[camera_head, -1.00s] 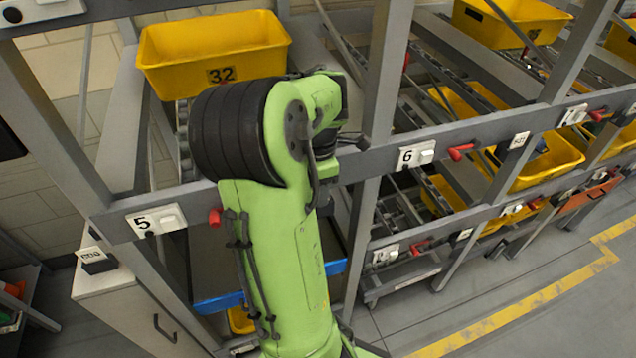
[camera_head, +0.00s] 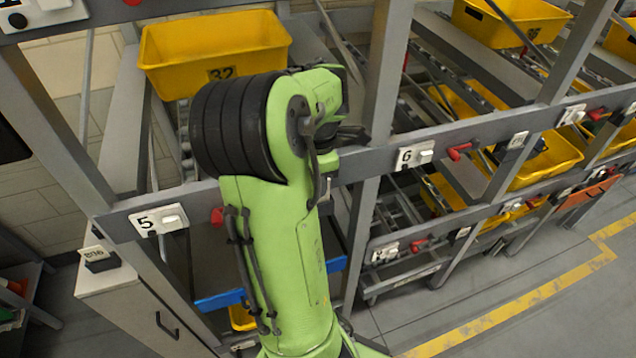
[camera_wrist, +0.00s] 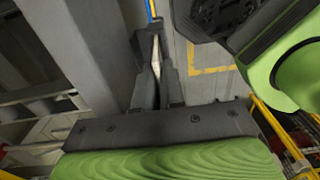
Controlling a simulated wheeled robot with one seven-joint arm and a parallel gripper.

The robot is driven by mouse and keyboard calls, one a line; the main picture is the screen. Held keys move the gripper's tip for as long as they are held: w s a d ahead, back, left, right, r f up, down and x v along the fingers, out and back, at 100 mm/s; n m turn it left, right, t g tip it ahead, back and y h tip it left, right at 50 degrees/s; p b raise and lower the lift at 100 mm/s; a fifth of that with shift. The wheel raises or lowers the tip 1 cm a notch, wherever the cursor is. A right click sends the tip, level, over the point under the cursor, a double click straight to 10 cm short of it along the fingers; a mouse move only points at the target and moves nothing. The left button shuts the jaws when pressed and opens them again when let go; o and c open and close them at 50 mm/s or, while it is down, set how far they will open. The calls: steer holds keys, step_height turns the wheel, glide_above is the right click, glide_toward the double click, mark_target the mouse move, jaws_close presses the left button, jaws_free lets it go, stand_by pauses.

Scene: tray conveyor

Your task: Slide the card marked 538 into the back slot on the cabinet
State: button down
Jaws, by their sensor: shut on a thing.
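In the wrist view my gripper (camera_wrist: 156,68) is shut on a thin white piece (camera_wrist: 155,55), seen edge-on between the fingers. It looks like a card, but no number shows on it. In the head view my gripper is hidden behind my arm. The pale cabinet (camera_head: 125,305) stands at the lower left with a dark handle on its front. On its top is a dark holder (camera_head: 101,264) with a white card (camera_head: 93,252) upright in it. The marks on that card are too small to read surely. I cannot tell which slot this is.
A grey rack stands before me, with a yellow tote marked 32 (camera_head: 218,50) and plates marked 5 (camera_head: 158,219) and 6 (camera_head: 416,155). Red levers (camera_head: 459,151) stick out from its rails. A blue-edged tray (camera_head: 218,299) is low behind my arm. Open floor lies at the right.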

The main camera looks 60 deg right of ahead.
steer(key=shift+r+p, duration=1.3)
steer(key=shift+r, duration=0.55)
step_height(320, 180, up, 4)
steer(key=p, duration=0.3)
steer(key=shift+r, duration=0.1)
